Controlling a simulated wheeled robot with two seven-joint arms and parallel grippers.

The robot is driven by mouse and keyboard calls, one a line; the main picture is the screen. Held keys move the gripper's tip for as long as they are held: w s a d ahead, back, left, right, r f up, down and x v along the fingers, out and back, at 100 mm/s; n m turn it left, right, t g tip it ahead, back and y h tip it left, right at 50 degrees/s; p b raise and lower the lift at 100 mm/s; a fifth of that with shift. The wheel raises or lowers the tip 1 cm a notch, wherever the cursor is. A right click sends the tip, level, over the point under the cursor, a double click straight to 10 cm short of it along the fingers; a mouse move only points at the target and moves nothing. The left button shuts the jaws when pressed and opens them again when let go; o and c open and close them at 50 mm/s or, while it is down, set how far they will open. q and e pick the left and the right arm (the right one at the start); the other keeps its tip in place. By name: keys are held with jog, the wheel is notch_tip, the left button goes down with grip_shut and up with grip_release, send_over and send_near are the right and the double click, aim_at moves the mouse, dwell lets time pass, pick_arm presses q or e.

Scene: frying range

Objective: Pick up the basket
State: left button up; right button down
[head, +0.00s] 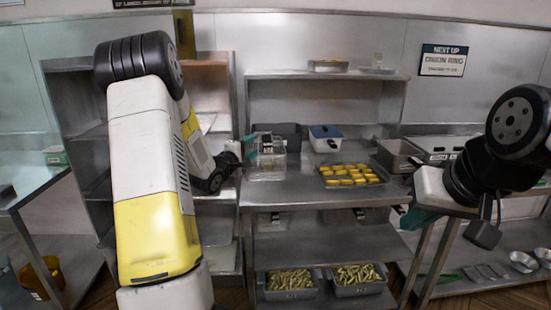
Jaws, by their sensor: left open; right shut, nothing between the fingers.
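A clear or wire-sided basket (268,172) stands on the left end of the middle steel table. A dark part shows at its top, perhaps its handle. My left gripper (251,150) is at the left side of the basket, with its teal finger by the upper rim. It is open, and whether it touches the basket cannot be told. My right gripper (420,216) is shut and empty, pointing down at the right, in front of the table's right end and well away from the basket.
Behind are a dark bin (289,131) and a blue-white container (326,138). A steel fryer unit (397,152) is at right. Two bins of fries (290,283) (357,279) sit on the low shelf.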

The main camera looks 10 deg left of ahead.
aim_at(264, 139)
pick_arm(q)
jog(key=x, duration=0.4)
jog(key=d+x, duration=0.1)
jog(key=x, duration=0.2)
jog(key=shift+r, duration=0.4)
jog(key=shift+c, duration=0.2)
grip_shut()
dwell(0.8)
